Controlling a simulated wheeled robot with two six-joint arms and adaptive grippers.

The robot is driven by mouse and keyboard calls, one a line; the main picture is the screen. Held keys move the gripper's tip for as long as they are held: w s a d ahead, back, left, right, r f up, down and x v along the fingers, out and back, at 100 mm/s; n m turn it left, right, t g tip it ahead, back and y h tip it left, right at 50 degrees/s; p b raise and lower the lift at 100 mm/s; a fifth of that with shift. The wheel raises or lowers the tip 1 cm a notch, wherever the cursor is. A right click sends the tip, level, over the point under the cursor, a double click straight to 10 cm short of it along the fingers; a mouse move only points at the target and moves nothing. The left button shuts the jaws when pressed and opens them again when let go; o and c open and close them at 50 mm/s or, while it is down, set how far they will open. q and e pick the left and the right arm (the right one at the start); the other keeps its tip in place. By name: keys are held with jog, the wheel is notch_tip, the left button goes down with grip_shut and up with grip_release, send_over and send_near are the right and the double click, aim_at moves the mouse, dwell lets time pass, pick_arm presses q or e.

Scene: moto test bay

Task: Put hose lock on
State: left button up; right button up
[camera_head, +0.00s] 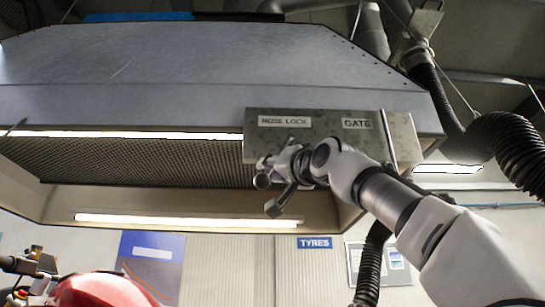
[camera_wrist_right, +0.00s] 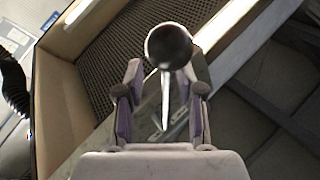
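A grey metal box (camera_head: 330,120) labelled HOSE LOCK and GATE hangs on the hood's front edge. My right gripper (camera_head: 273,190) is raised in front of the box, below the HOSE LOCK label (camera_head: 285,121). In the right wrist view my right gripper (camera_wrist_right: 161,98) has its two fingers apart. A lever with a dark round knob (camera_wrist_right: 168,46) and a pale, narrow shaft (camera_wrist_right: 165,98) shows between and beyond the fingers. I see no clear finger contact with it. In the head view my arm and gripper largely hide this lever. My left gripper is not in view.
A thin metal bar (camera_head: 388,140) stands at the box's right end, close to my right arm. The large hood (camera_head: 190,65) fills the top. A black corrugated hose (camera_head: 515,150) hangs at right. A red rounded object (camera_head: 100,291) is at the bottom left.

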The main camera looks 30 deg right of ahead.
jog(key=shift+w+a+f, duration=0.15)
jog(key=shift+w, duration=0.35)
jog(key=shift+s+a+r, duration=0.1)
jog(key=shift+s+r, duration=0.05)
jog(key=shift+s, duration=0.3)
jog(key=shift+s+a+r, duration=0.1)
jog(key=shift+s+r, duration=0.05)
jog(key=shift+s, duration=0.3)
grip_shut()
jog(key=shift+s+d, duration=0.1)
jog(key=shift+d+r+b, duration=0.1)
jog(key=shift+b, duration=0.25)
